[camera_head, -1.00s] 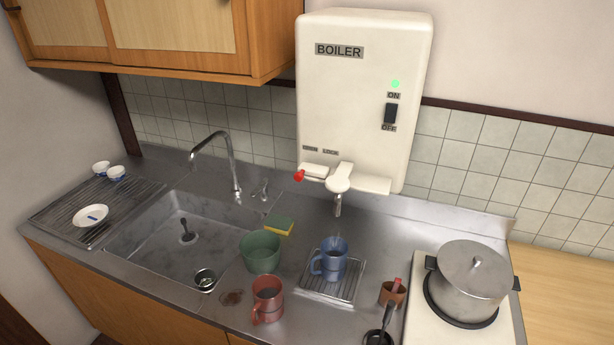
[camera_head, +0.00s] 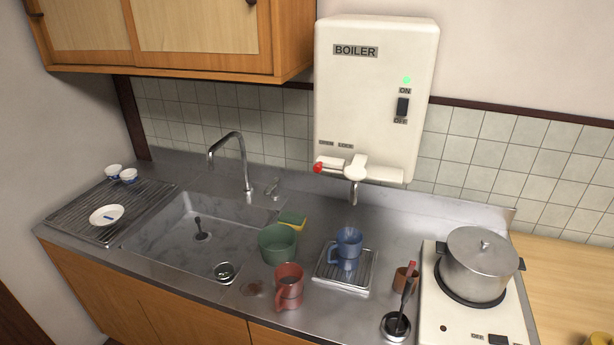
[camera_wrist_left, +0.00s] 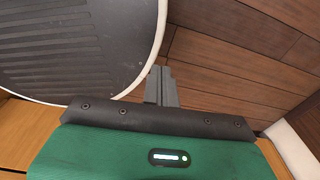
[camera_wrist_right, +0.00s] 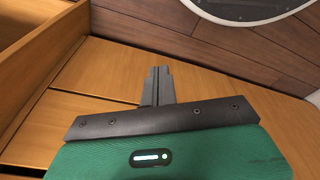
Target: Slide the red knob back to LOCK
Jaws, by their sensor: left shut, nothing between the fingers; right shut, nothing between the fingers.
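The white boiler (camera_head: 365,100) hangs on the wall, with a green light lit at its right. The red knob (camera_head: 318,168) is at the left end of the slot along the boiler's bottom edge, under the left one of two small labels; the right label appears to read LOCK. The white spout (camera_head: 354,172) sits right of the knob, above a blue mug (camera_head: 347,243) on a drip rack. My left gripper (camera_wrist_left: 162,85) is shut and empty, over a wooden floor. My right gripper (camera_wrist_right: 157,85) is shut and empty, near wooden cabinet fronts. Neither gripper shows in the head view.
A pot (camera_head: 480,262) sits on the stove at right. The air before the boiler is clear.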

